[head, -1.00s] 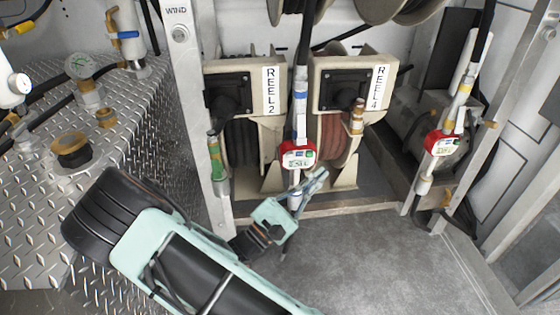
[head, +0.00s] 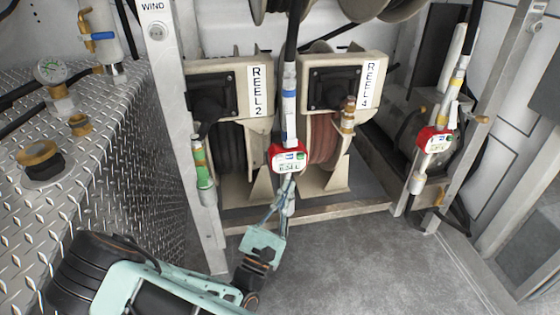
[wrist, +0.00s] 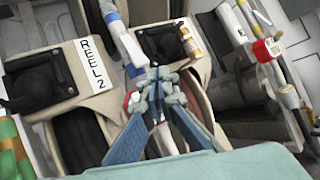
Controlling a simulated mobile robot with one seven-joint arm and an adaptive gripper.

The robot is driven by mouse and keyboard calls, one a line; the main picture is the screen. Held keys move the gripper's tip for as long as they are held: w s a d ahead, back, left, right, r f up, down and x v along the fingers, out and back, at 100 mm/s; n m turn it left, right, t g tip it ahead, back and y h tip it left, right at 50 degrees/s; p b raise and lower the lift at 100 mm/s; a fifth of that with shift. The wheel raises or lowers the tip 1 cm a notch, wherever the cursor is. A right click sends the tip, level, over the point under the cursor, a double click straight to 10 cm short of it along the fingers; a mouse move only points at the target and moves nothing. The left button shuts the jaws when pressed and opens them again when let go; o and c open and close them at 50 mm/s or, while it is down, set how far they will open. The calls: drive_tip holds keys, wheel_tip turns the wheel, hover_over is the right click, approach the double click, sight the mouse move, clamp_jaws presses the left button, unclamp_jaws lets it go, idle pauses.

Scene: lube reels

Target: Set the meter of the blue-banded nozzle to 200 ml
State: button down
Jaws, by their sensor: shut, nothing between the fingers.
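The blue-banded nozzle (head: 289,100) hangs upright between the two middle reels. Its red meter (head: 286,157) faces me with a small display and buttons; the digits are too small to read surely. My gripper (head: 288,184) is shut and empty, pointing up just below the meter, covering the nozzle's lower part. I cannot tell whether it touches the nozzle. In the wrist view my closed fingertips (wrist: 159,75) cover most of the meter, and the blue band (wrist: 133,48) shows above them to the left.
A yellow-banded nozzle with a red meter (head: 434,140) hangs at the right. A green-banded nozzle (head: 203,175) stands at the left post. REEL 2 (head: 228,88) and REEL 4 (head: 345,82) are behind. A tread-plate tank top (head: 105,165) is at the left; grey floor (head: 350,255) is clear.

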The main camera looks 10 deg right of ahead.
drive_tip(key=b, duration=0.1)
approach(286, 151)
wheel_tip(286, 151, up, 2)
drive_tip(key=d, duration=0.3)
drive_tip(key=shift+w+r, duration=0.15)
drive_tip(key=shift+w, duration=0.65)
drive_tip(key=shift+a, duration=0.1)
idle(0.4)
drive_tip(key=shift+w, duration=0.4)
drive_tip(key=shift+w, duration=0.7)
idle(0.8)
drive_tip(key=shift+s+p, duration=0.15)
drive_tip(key=shift+p, duration=0.15)
drive_tip(key=shift+s+p, duration=0.4)
drive_tip(key=shift+s, duration=0.6)
